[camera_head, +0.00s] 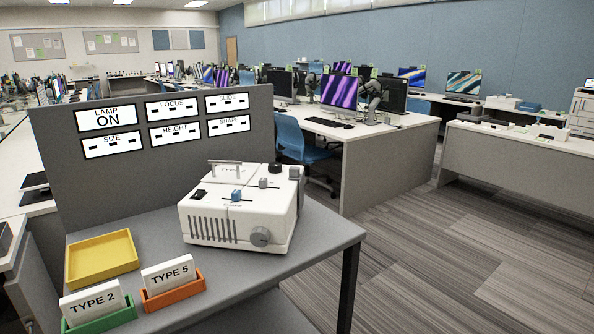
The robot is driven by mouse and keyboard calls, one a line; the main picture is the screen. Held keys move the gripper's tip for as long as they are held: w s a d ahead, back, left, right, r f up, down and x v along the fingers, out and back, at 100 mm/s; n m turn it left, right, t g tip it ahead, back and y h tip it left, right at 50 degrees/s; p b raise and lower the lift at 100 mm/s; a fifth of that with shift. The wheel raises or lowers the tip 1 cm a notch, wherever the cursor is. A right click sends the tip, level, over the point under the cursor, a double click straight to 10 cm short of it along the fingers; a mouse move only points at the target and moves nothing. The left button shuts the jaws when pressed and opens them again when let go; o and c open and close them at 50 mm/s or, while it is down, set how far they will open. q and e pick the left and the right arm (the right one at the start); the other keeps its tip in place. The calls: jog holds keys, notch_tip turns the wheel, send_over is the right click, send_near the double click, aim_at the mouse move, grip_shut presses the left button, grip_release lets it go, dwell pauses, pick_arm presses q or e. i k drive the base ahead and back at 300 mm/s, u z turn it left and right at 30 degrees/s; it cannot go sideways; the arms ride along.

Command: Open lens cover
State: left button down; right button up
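A white boxy device (215,222) stands on the grey table (318,238), right of the table's middle. It has vent slots and a round grey knob (260,236) on its front. A blue slider (236,195), a grey slider and black buttons are on top. At the top rear, a pale flap (229,171) with a grey bar handle (225,162) looks like the lens cover and appears to lie closed. What is under it is hidden. Neither of my grippers is in view.
A panel (60,160) behind the table carries labelled displays; LAMP reads ON. A yellow tray (101,258), a green holder (98,315) with a TYPE 2 card and an orange holder (174,290) with a TYPE 5 card sit left. Open floor lies to the right.

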aim_at(295, 173)
jog(key=z, duration=0.35)
jog(key=k, duration=0.4)
jog(key=z, duration=0.85)
jog(key=i, duration=0.5)
jog(key=u, duration=1.15)
jog(key=i, duration=1)
jog(key=u, duration=1.05)
